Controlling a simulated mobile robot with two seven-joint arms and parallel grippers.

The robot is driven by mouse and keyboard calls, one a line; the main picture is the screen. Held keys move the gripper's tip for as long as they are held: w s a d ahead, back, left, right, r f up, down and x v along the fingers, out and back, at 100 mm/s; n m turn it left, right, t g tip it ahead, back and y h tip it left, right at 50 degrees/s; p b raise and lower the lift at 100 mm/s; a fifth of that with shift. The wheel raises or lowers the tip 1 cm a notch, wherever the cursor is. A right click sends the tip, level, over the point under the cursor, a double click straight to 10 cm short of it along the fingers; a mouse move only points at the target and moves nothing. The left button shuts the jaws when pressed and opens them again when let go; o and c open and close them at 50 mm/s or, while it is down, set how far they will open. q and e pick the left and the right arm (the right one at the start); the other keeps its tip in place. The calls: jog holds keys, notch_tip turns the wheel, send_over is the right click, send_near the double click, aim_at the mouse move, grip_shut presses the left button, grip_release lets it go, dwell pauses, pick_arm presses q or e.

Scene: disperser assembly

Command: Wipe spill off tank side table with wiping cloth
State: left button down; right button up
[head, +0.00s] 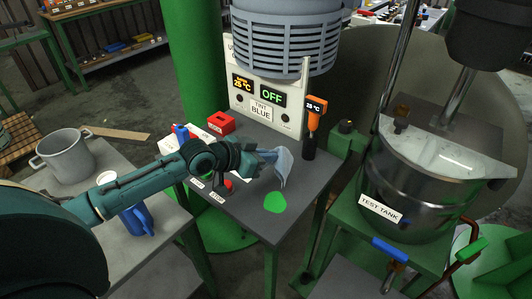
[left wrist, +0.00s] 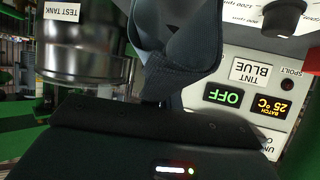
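The tank side table (head: 244,209) has a dark grey top beside the test tank (head: 420,190). A bright green spill (head: 275,202) lies flat near its front edge. My left gripper (head: 268,158) is above this table, behind and slightly left of the spill. It is shut on the wiping cloth (head: 284,168), a grey-blue cloth that hangs from the fingers above the spill, apart from it as far as I can tell. In the left wrist view the cloth (left wrist: 182,55) hangs folded beyond the gripper body and hides the fingertips. My right gripper is not in view.
A control panel (head: 262,110) stands at the table's back. An orange handheld device (head: 315,112) stands at the back right. A red box (head: 221,122) and a red stop button (head: 228,185) are near my arm. A metal pot (head: 65,156) and blue jug (head: 137,220) stand on the left table.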

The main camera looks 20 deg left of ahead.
pick_arm(q)
notch_tip(320, 180, down, 6)
jog(key=b, duration=0.3)
jog(key=shift+r, duration=0.25)
jog(key=shift+f+b, duration=0.25)
jog(key=shift+b, duration=0.05)
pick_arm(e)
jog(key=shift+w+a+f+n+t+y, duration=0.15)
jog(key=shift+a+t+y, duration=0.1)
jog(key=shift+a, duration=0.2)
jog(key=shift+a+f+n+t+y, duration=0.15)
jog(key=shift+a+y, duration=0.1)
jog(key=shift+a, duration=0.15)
pick_arm(q)
jog(key=c, duration=2.1)
grip_release()
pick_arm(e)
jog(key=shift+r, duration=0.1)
pick_arm(q)
jog(key=o, duration=1.5)
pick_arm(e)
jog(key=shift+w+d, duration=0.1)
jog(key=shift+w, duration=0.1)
pick_arm(q)
jog(key=shift+f, duration=0.15)
